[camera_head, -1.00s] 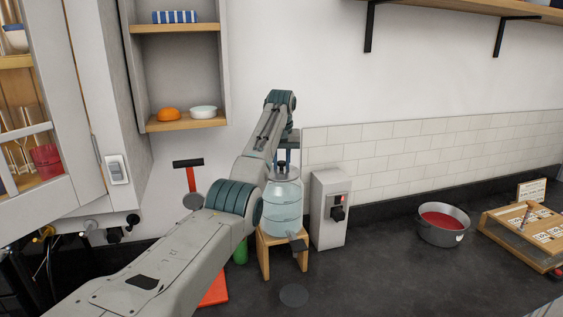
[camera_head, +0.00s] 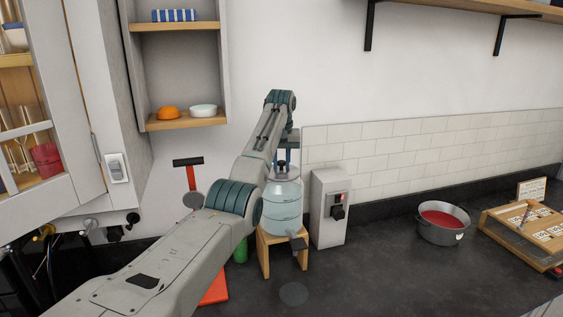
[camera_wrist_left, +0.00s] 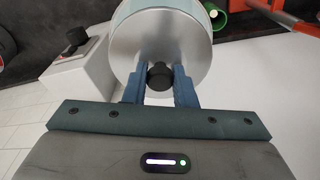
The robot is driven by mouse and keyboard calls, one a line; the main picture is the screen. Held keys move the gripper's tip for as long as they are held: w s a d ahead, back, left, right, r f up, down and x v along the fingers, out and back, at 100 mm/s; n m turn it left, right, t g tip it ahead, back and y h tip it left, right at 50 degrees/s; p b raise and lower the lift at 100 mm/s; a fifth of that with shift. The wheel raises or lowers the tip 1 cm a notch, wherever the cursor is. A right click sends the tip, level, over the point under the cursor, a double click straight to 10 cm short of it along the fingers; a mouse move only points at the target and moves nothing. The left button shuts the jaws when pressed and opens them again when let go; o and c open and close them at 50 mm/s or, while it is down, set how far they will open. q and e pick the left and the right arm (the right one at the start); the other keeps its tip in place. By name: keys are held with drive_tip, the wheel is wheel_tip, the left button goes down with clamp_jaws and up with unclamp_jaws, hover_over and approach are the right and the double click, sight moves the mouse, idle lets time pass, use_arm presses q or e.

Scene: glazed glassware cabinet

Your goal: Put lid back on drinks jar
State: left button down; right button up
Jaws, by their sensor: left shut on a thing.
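The drinks jar (camera_head: 282,207) is a pale blue glass vessel with a tap low at its front, standing on a small wooden stand (camera_head: 264,252). The lid (camera_wrist_left: 160,40) is a silvery disc with a black knob (camera_wrist_left: 160,76), seen from above in the left wrist view. It sits at the top of the jar; whether it is fully seated cannot be told. My left gripper (camera_wrist_left: 159,88) is shut on the lid's knob, with blue fingers on both sides; it also shows above the jar in the head view (camera_head: 282,160). My right gripper is out of view.
A grey box with a black knob (camera_head: 330,208) stands close to the right of the jar. A pot of red contents (camera_head: 443,222) and a wooden board (camera_head: 525,232) are further right. A dark round disc (camera_head: 293,294) lies on the counter in front. A green object (camera_head: 240,251) is left of the stand.

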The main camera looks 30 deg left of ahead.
use_arm(q)
drive_tip(key=c, duration=1.1)
unclamp_jaws()
drive_tip(key=shift+o, duration=0.4)
drive_tip(key=o, duration=0.4)
drive_tip(key=shift+r, duration=3.5)
clamp_jaws()
drive_tip(key=shift+f, duration=0.2)
